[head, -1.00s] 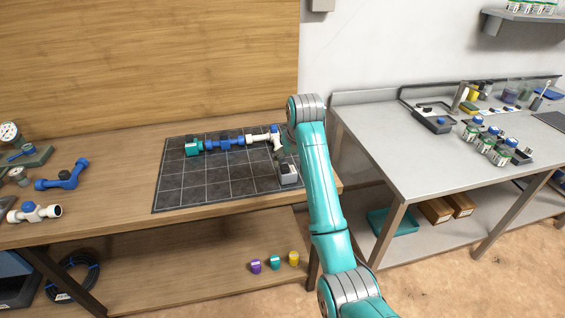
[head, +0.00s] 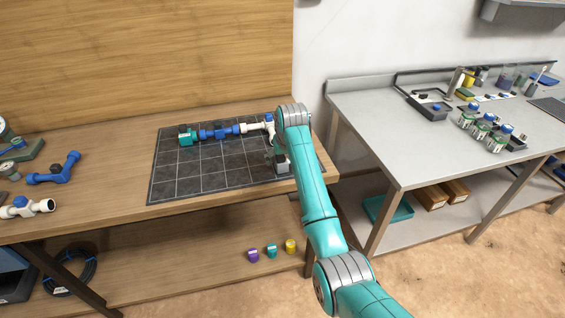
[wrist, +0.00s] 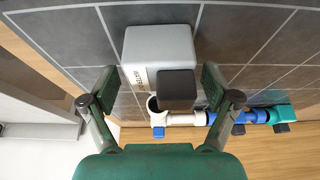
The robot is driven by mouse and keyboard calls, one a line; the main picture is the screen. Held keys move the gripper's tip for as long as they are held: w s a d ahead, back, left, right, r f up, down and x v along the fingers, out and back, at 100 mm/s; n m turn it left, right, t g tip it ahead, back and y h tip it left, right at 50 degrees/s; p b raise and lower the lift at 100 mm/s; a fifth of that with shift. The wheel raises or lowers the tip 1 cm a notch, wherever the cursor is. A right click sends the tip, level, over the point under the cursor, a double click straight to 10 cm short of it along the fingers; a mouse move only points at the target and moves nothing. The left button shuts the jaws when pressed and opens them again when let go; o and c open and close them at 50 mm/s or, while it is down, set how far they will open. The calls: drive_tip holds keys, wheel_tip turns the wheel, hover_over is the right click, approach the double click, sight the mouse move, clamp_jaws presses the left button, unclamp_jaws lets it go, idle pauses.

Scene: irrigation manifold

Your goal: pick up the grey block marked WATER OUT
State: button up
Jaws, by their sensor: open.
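The grey block (wrist: 152,47) rests on the dark tiled mat, with small dark lettering on one face, too small to read surely. A black square part (wrist: 177,89) projects from it toward the camera. My gripper (wrist: 160,82) is open in the wrist view, its green fingers apart on either side of the block's near part, nothing clearly held. In the head view the block (head: 282,169) sits near the mat's right edge, partly hidden behind my arm. My gripper is close over it, mostly hidden there.
A pipe run with white (head: 254,127), blue (head: 219,132) and teal (head: 187,138) parts lies along the mat's back, close behind the block. The mat (head: 185,180) is bare at front left. A grey bench (head: 400,150) stands to the right.

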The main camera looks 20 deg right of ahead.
drive_tip(key=shift+w+f, duration=0.15)
drive_tip(key=shift+f, duration=0.3)
